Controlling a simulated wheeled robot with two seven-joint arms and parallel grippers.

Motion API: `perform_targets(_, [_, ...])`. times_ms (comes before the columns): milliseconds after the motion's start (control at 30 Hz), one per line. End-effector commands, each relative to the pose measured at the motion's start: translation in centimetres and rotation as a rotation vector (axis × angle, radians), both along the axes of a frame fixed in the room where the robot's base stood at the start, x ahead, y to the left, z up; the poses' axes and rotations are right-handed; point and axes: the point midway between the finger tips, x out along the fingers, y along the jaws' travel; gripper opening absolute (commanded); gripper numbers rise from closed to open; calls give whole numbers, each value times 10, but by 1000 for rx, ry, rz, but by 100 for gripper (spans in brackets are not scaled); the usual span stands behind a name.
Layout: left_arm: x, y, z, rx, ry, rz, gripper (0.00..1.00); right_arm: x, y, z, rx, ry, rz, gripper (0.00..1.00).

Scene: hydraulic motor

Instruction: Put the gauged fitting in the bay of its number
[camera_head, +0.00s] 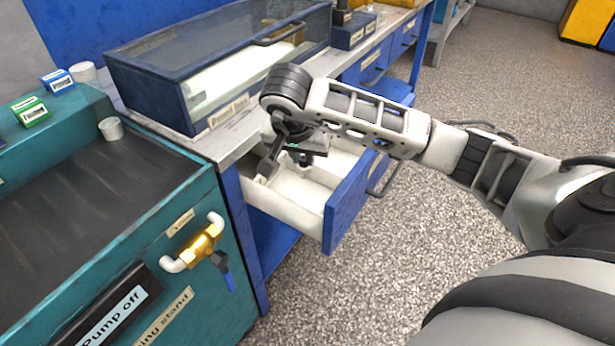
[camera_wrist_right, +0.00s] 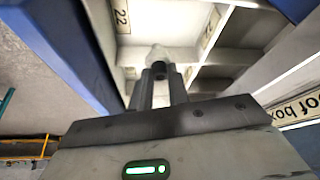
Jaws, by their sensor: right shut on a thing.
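My right gripper (camera_head: 264,172) is over the open blue drawer (camera_head: 345,212), pointing down at its left part. In the right wrist view its two fingers (camera_wrist_right: 160,78) are close together, shut on a small pale fitting (camera_wrist_right: 158,54) with a dark round end between the fingers. The fitting is mostly hidden in the head view. White bays divide the drawer, and the fitting shows in front of them in the wrist view. One bay label (camera_wrist_right: 121,17) reads 22; other labels are too blurred to read. I cannot tell whether the fitting touches the bay floor. My left gripper is not in view.
A glass-topped case labelled Proof box (camera_head: 230,112) stands on the bench just behind the drawer. A teal test stand (camera_head: 120,190) with a brass valve (camera_head: 203,243) is at left. A small pale cup (camera_head: 111,128) stands on it. Open floor lies right of the drawer.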

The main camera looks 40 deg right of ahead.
Motion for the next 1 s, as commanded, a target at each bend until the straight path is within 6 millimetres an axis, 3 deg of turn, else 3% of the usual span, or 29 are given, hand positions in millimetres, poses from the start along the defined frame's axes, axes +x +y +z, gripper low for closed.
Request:
perform_targets(33, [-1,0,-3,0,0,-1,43,3,-5,-15,1,8,-1,0])
perform_targets(100, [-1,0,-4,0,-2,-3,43,10,-13,-27,2,7,-1,0])
perform_targets(467, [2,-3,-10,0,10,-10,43,25,-29,-52,2,4,4,0])
perform_targets(667, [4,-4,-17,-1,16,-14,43,26,-30,-82,4,6,5,0])
perform_targets(1000, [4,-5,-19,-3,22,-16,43,27,-31,-85,1,2,6,0])
